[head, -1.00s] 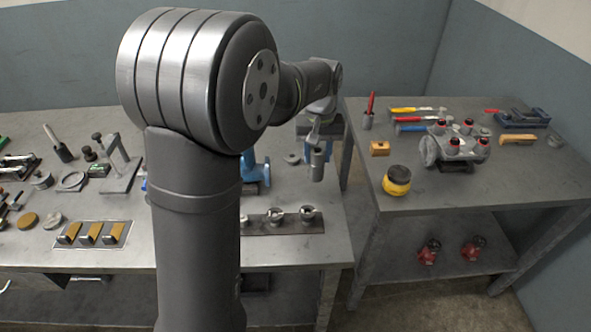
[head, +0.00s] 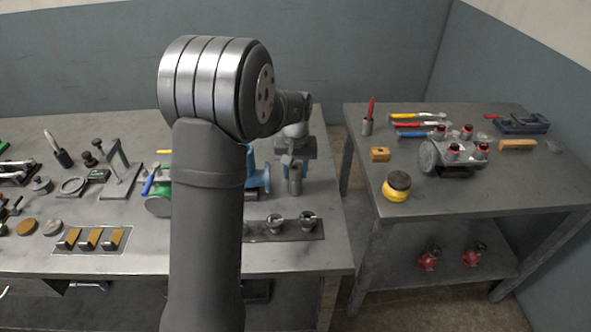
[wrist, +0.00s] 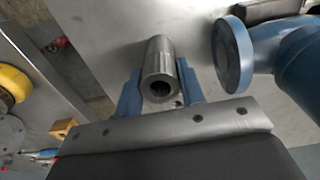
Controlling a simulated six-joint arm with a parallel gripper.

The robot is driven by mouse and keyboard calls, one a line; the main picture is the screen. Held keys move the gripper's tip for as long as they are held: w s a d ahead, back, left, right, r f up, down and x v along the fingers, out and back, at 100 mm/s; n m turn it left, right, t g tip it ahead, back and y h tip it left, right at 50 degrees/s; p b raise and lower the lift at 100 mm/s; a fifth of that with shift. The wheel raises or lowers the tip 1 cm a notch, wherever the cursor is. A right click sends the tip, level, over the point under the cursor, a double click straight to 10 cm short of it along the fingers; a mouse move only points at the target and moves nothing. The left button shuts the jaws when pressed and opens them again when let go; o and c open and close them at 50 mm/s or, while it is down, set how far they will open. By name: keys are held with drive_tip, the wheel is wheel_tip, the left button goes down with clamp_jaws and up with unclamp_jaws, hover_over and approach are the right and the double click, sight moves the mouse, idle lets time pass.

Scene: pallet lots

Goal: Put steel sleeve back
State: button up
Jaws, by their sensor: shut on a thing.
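The steel sleeve (head: 295,182) is a grey hollow cylinder, held upright in the head view near the right end of the left bench. My gripper (head: 292,164) is shut on it. In the wrist view the sleeve (wrist: 158,58) lies between the two blue fingers (wrist: 160,95), its open end facing the camera. I cannot tell whether its lower end touches the bench. A dark plate (head: 262,237) with grey cup-like holders (head: 307,220) lies in front of it. My arm hides the left part of that plate.
A blue flanged pipe part (head: 262,180) stands close left of the sleeve; its flange also shows in the wrist view (wrist: 232,55). A gap separates the left bench from the right table (head: 440,200), which holds a yellow-black round item (head: 397,187) and tools.

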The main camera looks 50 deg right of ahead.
drive_tip(key=shift+f, duration=0.15)
drive_tip(key=o, duration=1.1)
wheel_tip(320, 180, up, 12)
drive_tip(key=shift+r, duration=0.2)
wheel_tip(320, 180, down, 12)
drive_tip(key=shift+f, duration=0.25)
drive_tip(key=shift+r, duration=2.15)
